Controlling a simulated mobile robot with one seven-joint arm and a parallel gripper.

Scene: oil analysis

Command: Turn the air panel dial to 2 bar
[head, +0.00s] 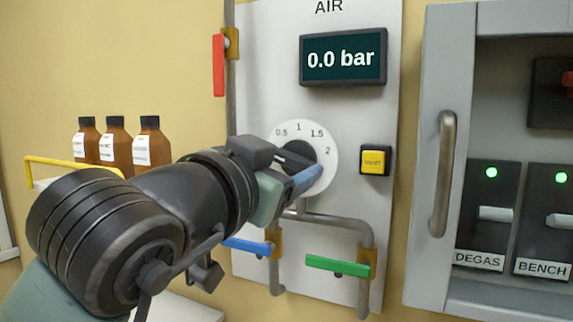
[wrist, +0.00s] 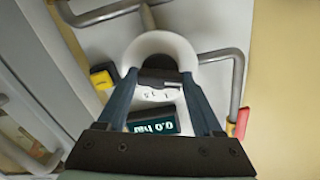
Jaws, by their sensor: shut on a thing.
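The air panel (head: 270,60) stands upright on the wall. Its round white dial face (head: 329,160) shows the marks 0.5, 1, 1.5 and 2. The display (head: 343,57) above it reads 0.0 bar. My gripper (head: 292,170) is at the dial, shut on its dark knob (head: 300,152). In the wrist view, the fingers of my gripper (wrist: 158,82) stand on both sides of the knob (wrist: 158,86), and the display (wrist: 152,119) appears upside down. My gripper and arm hide the dial's lower left in the head view.
A yellow button (head: 375,160) sits right of the dial. Blue (head: 247,244) and green (head: 338,266) valve handles are below, and a red handle (head: 218,65) is at upper left. Brown bottles (head: 115,143) stand left. A handled cabinet (head: 433,150) is at right.

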